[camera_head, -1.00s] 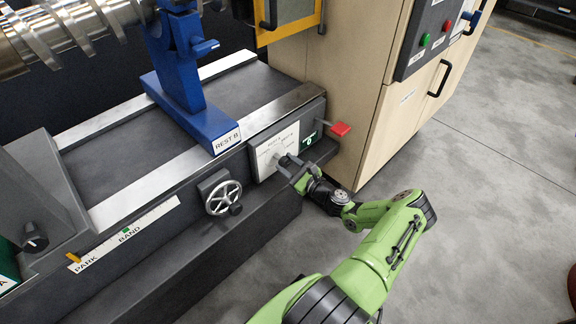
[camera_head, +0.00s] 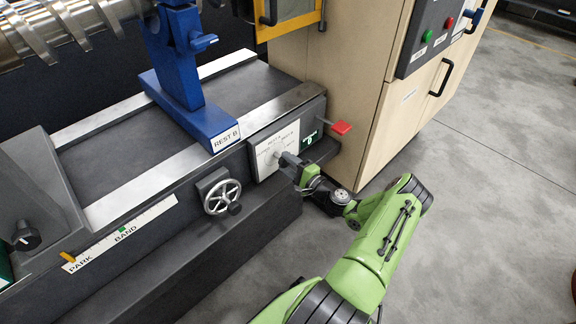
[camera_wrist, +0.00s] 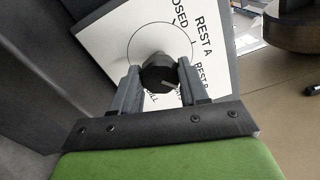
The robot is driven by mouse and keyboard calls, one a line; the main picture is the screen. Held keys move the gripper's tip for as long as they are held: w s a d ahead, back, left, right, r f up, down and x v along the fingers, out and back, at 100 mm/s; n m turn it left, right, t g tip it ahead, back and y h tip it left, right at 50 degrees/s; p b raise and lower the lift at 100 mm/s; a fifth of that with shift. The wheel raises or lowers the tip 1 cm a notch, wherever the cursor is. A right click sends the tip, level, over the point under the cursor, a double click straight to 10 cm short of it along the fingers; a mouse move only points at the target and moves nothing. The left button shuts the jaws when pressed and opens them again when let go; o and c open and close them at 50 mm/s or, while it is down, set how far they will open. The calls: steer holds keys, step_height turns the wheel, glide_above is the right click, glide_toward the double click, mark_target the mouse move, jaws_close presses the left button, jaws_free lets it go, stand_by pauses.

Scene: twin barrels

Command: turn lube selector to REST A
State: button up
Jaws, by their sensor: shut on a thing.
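The lube selector is a dark round knob (camera_wrist: 158,73) on a white label plate (camera_wrist: 120,32), which also shows in the head view (camera_head: 264,159) on the machine's front face. The plate reads REST A, REST B and a partly hidden word ending in "OSED"; other lettering is covered. A pale mark on the knob's face points to the lower right in the wrist view, away from the REST A lettering; its exact setting is unclear. My gripper (camera_wrist: 160,80) is shut on the knob, one finger on each side. In the head view my gripper (camera_head: 286,161) reaches the plate from the right.
A spoked handwheel (camera_head: 222,197) sits left of the plate. A red lever (camera_head: 341,127) sticks out just right of it. The blue REST B stand (camera_head: 183,85) is above. A wooden cabinet (camera_head: 352,80) stands close on the right. Open floor lies at right.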

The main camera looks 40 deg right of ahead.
steer(key=n+b, duration=0.1)
steer(key=n, duration=0.4)
steer(key=shift+f+n, duration=0.15)
steer(key=shift+n, duration=0.15)
steer(key=shift+n+b, duration=0.85)
steer(key=shift+n, duration=1.05)
steer(key=o, duration=1.1)
steer(key=shift+c, duration=0.2)
steer(key=s+p, duration=0.3)
steer(key=s, duration=1.2)
steer(key=shift+s+d, duration=0.2)
steer(key=shift+s, duration=0.2)
